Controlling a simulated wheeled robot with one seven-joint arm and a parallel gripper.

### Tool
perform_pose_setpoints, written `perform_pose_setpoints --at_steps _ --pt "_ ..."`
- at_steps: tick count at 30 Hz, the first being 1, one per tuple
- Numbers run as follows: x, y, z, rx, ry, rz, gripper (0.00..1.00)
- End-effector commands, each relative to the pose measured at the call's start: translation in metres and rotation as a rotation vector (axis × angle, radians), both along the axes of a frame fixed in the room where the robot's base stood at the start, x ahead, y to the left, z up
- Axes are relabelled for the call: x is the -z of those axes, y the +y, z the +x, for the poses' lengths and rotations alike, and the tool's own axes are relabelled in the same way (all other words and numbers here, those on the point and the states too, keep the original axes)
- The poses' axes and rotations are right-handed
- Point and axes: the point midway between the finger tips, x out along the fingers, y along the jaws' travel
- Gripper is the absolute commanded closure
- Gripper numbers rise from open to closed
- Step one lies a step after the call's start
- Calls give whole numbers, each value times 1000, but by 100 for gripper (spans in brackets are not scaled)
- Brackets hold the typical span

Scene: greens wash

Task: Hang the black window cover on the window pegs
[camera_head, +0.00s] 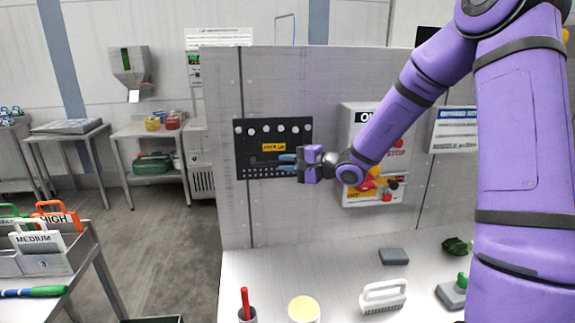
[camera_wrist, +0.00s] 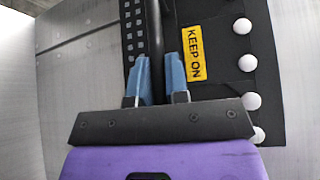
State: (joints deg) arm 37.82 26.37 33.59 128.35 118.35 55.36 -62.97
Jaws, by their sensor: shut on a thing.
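The black window cover (camera_head: 250,162) is flat and upright against the grey panel, with a yellow label and a row of small holes along its bottom. White round pegs (camera_head: 266,129) show in a row along its upper edge; they also show in the wrist view (camera_wrist: 248,63). I cannot tell whether the pegs pass fully through the cover. My gripper (camera_wrist: 158,75) has its blue fingers shut on the cover's black bar-like handle (camera_wrist: 154,25), beside the "KEEP ON" label (camera_wrist: 193,53). The window behind the cover is hidden.
A control box (camera_head: 352,125) with a red stop button is on the panel, partly behind my arm. Below, the white counter (camera_head: 345,268) holds a white brush (camera_head: 383,297), a grey block (camera_head: 393,256) and a cream-topped container (camera_head: 303,309). A sign rack (camera_head: 45,262) stands at left.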

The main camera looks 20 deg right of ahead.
Motion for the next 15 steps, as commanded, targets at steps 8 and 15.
perform_pose_setpoints --at_steps 8,15 --pt "-8 0 0 0 -3 -2 100" --pt "-14 0 0 -1 -5 -4 100"
